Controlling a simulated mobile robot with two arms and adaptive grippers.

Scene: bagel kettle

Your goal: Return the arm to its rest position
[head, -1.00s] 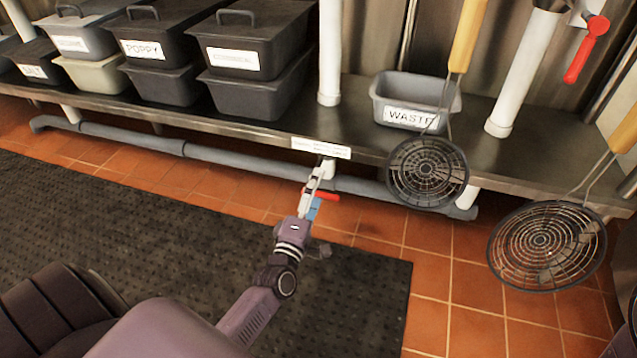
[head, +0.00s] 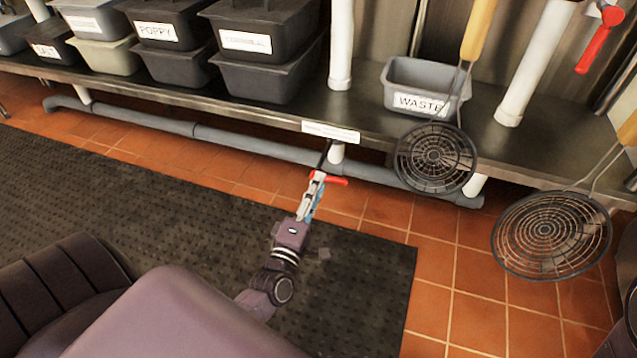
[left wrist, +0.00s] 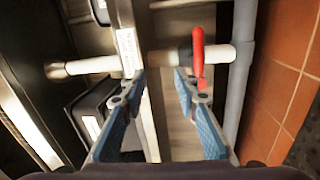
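My left gripper (head: 316,182) hangs over the floor, in front of the shelf's lower edge. In the left wrist view (left wrist: 160,76) its two blue-padded fingers are spread with nothing between them. A red valve lever (head: 330,179) on a pipe under the shelf shows just beyond the fingertips; in the left wrist view the lever (left wrist: 198,52) is near the right fingertip, and I cannot tell if they touch. My right gripper is not in view.
A steel shelf (head: 285,118) holds lidded bins and a grey waste bin (head: 425,82). A grey pipe (head: 245,143) runs beneath it. Two wire skimmers (head: 436,158) (head: 551,235) hang at right. A black mat (head: 150,205) covers part of the tiled floor.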

